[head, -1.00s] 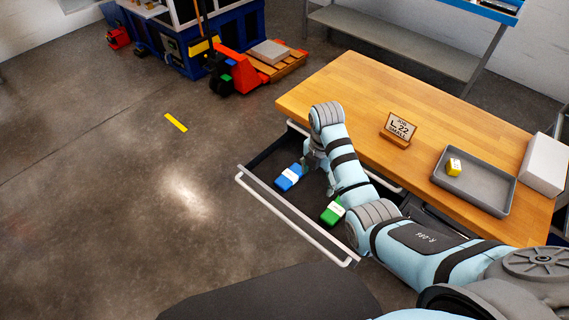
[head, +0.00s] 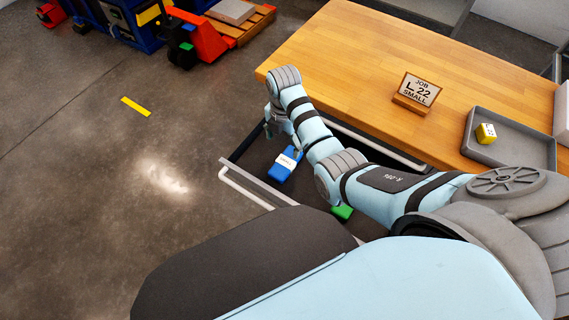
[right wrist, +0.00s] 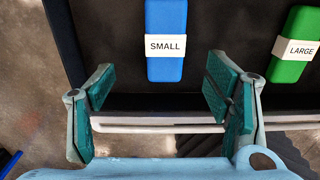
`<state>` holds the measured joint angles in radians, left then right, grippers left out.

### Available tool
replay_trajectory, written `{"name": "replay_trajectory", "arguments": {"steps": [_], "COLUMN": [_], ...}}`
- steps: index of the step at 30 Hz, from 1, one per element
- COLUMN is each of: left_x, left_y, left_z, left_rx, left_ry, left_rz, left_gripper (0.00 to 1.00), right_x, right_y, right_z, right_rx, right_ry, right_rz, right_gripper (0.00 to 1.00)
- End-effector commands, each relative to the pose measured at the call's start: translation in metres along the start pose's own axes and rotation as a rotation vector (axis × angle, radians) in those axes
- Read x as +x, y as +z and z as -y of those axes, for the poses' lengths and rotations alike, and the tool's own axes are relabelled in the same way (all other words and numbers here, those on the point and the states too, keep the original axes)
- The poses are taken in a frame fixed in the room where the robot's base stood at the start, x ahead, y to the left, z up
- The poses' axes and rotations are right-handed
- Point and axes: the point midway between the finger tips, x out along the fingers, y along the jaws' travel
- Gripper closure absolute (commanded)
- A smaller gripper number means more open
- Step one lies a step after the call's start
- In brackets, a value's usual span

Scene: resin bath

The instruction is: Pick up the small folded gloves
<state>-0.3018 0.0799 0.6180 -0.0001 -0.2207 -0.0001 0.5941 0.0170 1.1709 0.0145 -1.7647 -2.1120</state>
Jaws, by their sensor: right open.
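The small folded gloves are a blue pack (head: 285,165) with a white band, lying in an open dark drawer (head: 250,160). In the right wrist view the blue pack (right wrist: 166,60) reads SMALL and lies beyond the fingertips, lined up with the gap between them. My right gripper (head: 279,126) is open and empty above the drawer, apart from the pack; its green-padded fingers show in the right wrist view (right wrist: 160,90). My left gripper is not in view.
A green pack (right wrist: 292,60) labelled LARGE lies right of the blue one; my arm partly hides it in the head view (head: 342,212). The drawer has a white handle bar (right wrist: 150,126).

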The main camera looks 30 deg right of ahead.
Motion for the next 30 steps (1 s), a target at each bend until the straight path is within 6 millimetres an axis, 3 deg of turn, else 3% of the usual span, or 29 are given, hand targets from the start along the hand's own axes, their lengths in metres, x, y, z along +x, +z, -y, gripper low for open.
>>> {"name": "replay_trajectory", "arguments": {"steps": [1,3,8,15,23,30], "left_x": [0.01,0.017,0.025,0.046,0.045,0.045], "left_y": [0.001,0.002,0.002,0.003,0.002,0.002], "left_z": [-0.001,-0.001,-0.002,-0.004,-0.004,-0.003], "left_rx": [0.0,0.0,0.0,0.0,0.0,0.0], "left_ry": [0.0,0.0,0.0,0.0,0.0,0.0], "left_rz": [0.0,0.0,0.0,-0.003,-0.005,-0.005], "left_gripper": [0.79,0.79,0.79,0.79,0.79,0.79], "right_x": [0.019,0.037,0.058,0.102,0.105,0.105], "right_y": [-0.001,-0.001,0.0,0.0,0.0,0.0], "right_z": [0.001,0.001,0.002,0.009,0.008,0.008], "right_rx": [0.0,-0.001,0.0,0.003,0.003,0.003], "right_ry": [-0.003,-0.004,-0.002,-0.001,0.0,0.0], "right_rz": [-0.002,-0.002,-0.001,0.0,0.001,0.0], "right_gripper": [0.28,0.28,0.28,0.28,0.28,0.65]}}
